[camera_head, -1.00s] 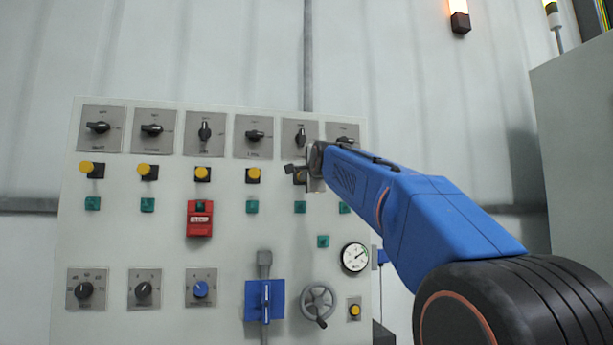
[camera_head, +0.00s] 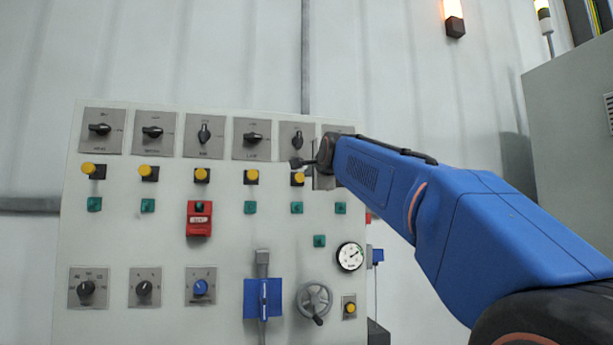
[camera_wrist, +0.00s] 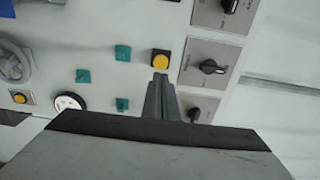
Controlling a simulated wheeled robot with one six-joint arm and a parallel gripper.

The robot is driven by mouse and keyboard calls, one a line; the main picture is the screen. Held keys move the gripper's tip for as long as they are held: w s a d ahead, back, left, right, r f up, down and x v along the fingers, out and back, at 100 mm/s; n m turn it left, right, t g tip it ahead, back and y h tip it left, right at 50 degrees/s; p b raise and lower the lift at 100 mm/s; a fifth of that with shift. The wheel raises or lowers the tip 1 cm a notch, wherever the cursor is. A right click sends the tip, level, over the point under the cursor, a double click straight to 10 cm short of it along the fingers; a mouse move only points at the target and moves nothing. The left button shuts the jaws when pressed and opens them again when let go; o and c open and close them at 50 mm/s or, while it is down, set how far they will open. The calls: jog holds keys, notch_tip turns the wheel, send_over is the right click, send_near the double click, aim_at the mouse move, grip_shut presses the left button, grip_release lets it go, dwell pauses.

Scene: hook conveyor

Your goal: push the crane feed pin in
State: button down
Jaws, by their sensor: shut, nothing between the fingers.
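The panel has a row of yellow-capped pins on black mounts; their labels are too small to read, so I cannot tell which is the crane feed pin. The fifth pin from the left (camera_head: 297,179) shows just below my gripper (camera_head: 300,163). In the wrist view the same yellow pin (camera_wrist: 161,61) lies just beyond the tips of my gripper (camera_wrist: 160,80). My fingers are shut and empty. Whether they touch the pin I cannot tell. The place to its right in the row is hidden behind my gripper.
The panel (camera_head: 120,235) also carries rotary switches (camera_head: 203,134) along the top, teal buttons (camera_head: 250,207), a red box (camera_head: 199,218), a blue lever (camera_head: 263,298), a handwheel (camera_head: 315,298) and a gauge (camera_head: 350,256). A grey cabinet (camera_head: 570,130) stands at the right.

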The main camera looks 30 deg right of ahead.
jog(key=shift+v, duration=2.1)
jog(key=shift+f, duration=0.1)
jog(key=s+a+f+n+g+y, duration=0.1)
jog(key=s+a+f+n+g, duration=0.15)
jog(key=f, duration=0.75)
jog(key=s+a+f+n+g+y, duration=0.1)
jog(key=s+a+f+n, duration=0.3)
jog(key=f, duration=0.7)
jog(key=s+a+f+n+g+y, duration=0.2)
jog(key=s+a+f+n, duration=0.15)
jog(key=f, duration=0.65)
jog(key=s+a+f+n+g, duration=0.2)
jog(key=s+f+n, duration=0.1)
jog(key=s+f, duration=0.4)
jog(key=s+a+f+n+g, duration=0.2)
jog(key=s+f+n, duration=0.2)
jog(key=f, duration=1)
jog(key=s+a+f+n+g+y, duration=0.1)
jog(key=s+a+f+n+g, duration=0.1)
jog(key=s+f, duration=0.8)
jog(key=shift+s+a+f+n+g, duration=0.25)
jog(key=shift+f+n+g, duration=0.4)
jog(key=shift+n, duration=0.45)
